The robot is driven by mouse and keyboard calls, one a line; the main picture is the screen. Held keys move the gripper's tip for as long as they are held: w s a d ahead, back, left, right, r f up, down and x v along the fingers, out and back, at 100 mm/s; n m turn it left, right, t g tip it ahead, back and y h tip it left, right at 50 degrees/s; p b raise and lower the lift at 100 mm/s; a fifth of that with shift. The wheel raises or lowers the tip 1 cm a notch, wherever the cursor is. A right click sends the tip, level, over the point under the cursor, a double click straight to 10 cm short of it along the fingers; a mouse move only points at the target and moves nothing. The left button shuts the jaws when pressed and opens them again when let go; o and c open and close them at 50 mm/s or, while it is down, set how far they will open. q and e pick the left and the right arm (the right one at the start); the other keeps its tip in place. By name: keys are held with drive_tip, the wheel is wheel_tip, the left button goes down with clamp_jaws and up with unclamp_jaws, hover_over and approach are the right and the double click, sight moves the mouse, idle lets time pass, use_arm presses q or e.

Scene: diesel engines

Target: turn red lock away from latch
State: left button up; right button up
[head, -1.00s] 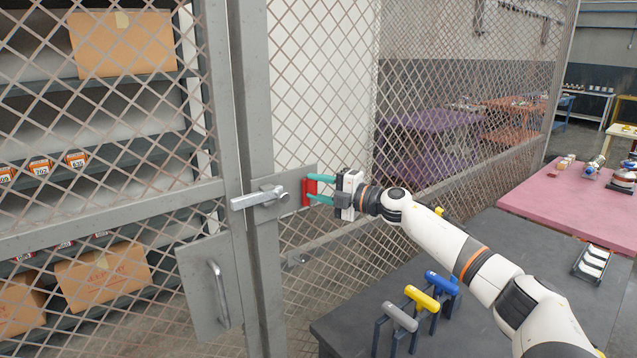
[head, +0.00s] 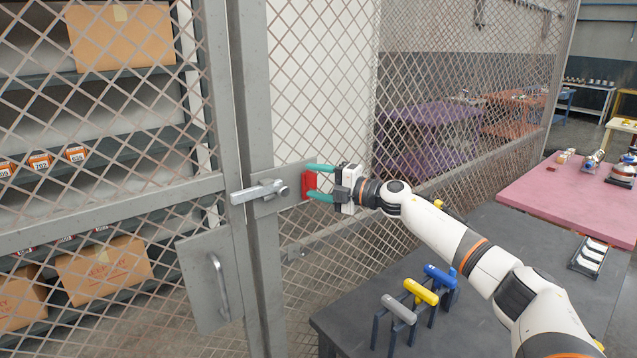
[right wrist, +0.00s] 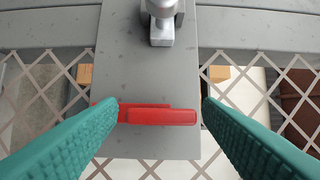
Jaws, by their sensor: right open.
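The red lock (head: 308,186) sits on the right part of the grey latch plate (head: 291,181), beside the silver latch (head: 259,192), whose bar reaches left across the gate post. My right gripper (head: 311,181) is open at the plate, one teal finger above the lock and one below it in the head view. In the right wrist view the red lock (right wrist: 160,116) lies crosswise between the two spread fingers. Its left end is close to the left finger; a gap shows at the right finger. The latch's silver end (right wrist: 160,25) is ahead of it. My left gripper is not in view.
A wire mesh gate with a grey handle plate (head: 208,283) is at left, with shelves and boxes behind it. Below my right arm, a dark table (head: 480,310) holds grey, yellow and blue handles on stands. A pink table (head: 575,195) stands at right.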

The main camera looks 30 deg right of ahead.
drive_tip(key=shift+s+d+f+b, duration=0.1)
drive_tip(key=shift+s+d+b, duration=0.2)
drive_tip(key=shift+s, duration=0.1)
drive_tip(key=b+v, duration=0.6)
drive_tip(key=v, duration=0.5)
drive_tip(key=shift+b, duration=0.4)
